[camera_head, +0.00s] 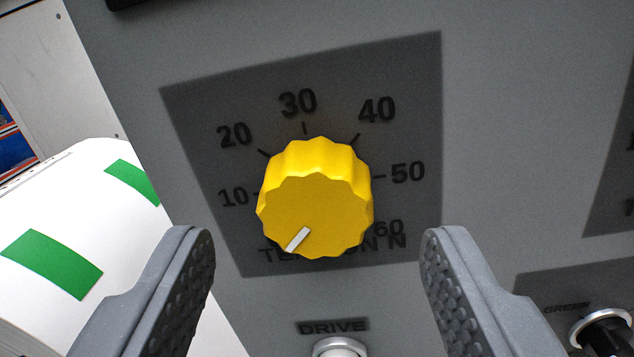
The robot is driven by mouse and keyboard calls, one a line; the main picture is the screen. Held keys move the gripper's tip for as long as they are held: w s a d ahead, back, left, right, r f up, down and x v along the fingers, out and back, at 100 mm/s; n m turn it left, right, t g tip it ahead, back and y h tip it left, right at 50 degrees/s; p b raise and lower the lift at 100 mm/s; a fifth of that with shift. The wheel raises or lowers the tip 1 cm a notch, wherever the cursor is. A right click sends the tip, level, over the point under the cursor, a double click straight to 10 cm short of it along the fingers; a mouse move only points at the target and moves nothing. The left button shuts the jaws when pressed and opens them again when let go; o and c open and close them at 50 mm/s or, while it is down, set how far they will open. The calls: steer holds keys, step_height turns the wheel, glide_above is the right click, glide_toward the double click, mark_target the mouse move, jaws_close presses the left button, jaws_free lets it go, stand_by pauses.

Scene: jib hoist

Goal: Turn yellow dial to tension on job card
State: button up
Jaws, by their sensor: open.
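The yellow dial (314,200) is a scalloped knob on a dark scale plate (210,120) marked 10, 20, 30, 40, 50 and 60. Lettering below it, partly hidden by the knob, appears to read TENSION N. The white pointer mark (298,239) on its face points to the lower left, below the 10. My gripper (318,245) is open, with one grey finger to the lower left of the dial and one to the lower right. Neither finger touches the dial. The job card is not identifiable in this view.
A grey panel (520,120) carries the dial. Below it is a DRIVE label (332,327) over a silver-rimmed control (340,347). Another silver-rimmed control (603,332) is at lower right. A white roll with green patches (70,220) is at the left.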

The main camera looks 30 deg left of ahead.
steer(key=shift+x, duration=0.9)
steer(key=shift+a, duration=0.1)
